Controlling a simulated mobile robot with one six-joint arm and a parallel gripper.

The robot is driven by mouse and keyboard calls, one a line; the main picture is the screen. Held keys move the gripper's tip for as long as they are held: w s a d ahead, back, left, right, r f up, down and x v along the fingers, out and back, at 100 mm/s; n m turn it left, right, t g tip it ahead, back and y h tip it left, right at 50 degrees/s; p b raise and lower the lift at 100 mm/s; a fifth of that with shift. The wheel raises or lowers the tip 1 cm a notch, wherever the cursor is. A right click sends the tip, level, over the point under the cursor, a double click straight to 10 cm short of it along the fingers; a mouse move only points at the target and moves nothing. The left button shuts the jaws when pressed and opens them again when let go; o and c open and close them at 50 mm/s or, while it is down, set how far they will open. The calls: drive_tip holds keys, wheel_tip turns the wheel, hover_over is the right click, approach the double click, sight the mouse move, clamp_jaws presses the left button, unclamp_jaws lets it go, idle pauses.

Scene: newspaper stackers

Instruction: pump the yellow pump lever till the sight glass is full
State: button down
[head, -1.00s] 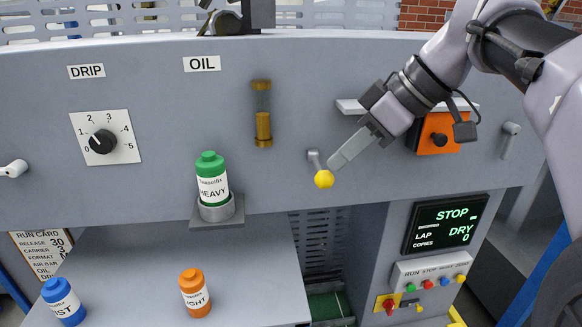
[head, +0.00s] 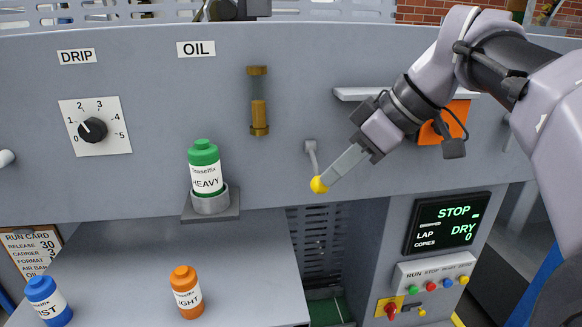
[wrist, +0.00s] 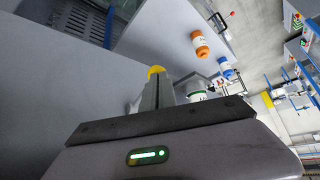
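The yellow pump lever knob (head: 319,185) hangs at the end of a short grey arm below its pivot on the grey machine panel. My gripper (head: 331,178) comes from the upper right, its fingertips at the knob, apparently touching it. Its fingers look closed together, and the knob shows just beyond the tips in the wrist view (wrist: 156,72). I see no sign that the knob is between them. The upper part looks empty.
A green HEAVY bottle (head: 204,178) stands in a holder left of the lever. An orange bottle (head: 186,292) and a blue bottle (head: 48,300) stand on the lower shelf (head: 120,265). A white ledge (head: 360,94) and a STOP display (head: 447,222) are to the right.

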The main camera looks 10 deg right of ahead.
idle(0.3)
drive_tip(key=shift+s+d+r+p, duration=0.25)
drive_tip(key=shift+s+d+p, duration=0.25)
drive_tip(key=shift+d, duration=0.1)
drive_tip(key=shift+s+d+r+p, duration=0.25)
drive_tip(key=shift+s+d+p, duration=0.25)
drive_tip(key=shift+d, duration=0.1)
drive_tip(key=shift+w, duration=0.1)
drive_tip(key=p+v, duration=0.6)
drive_tip(key=v, duration=1.1)
drive_tip(key=shift+s+r, duration=0.2)
